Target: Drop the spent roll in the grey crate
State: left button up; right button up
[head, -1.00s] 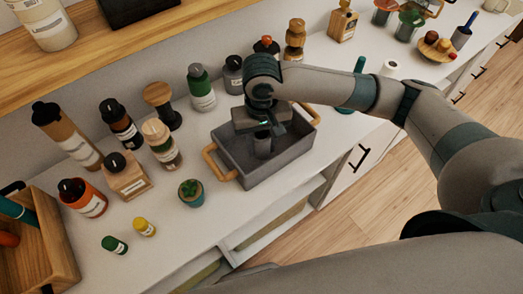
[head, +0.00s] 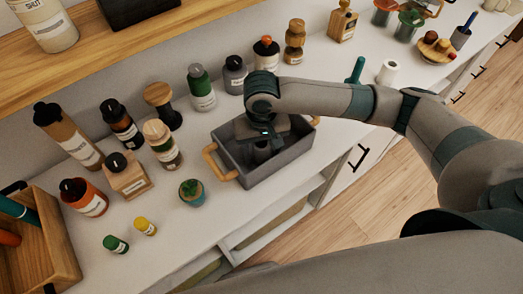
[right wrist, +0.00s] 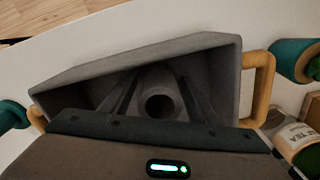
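The grey crate (head: 288,155) with wooden handles stands on the white counter; it also fills the middle of the right wrist view (right wrist: 205,50). My right gripper (head: 264,142) points down into the crate. The spent roll (head: 262,151), a plain grey-brown tube, is upright under the gripper, inside the crate walls. In the right wrist view its round open end (right wrist: 158,104) shows between the two fingers, which appear to close on its sides. Its lower end is hidden, so I cannot tell whether it touches the crate floor. My left gripper is out of view.
Bottles and jars (head: 122,130) crowd the counter left of and behind the crate. A small potted plant (head: 192,191) stands close to its left handle. A white roll (head: 388,72) and a teal post (head: 356,69) stand to the right.

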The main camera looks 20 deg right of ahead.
dwell(0.3)
jog(key=shift+r, duration=0.55)
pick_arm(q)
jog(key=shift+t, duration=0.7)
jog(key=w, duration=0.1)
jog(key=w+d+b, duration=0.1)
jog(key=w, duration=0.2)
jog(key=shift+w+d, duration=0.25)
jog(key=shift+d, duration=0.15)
pick_arm(e)
notch_tip(320, 180, up, 11)
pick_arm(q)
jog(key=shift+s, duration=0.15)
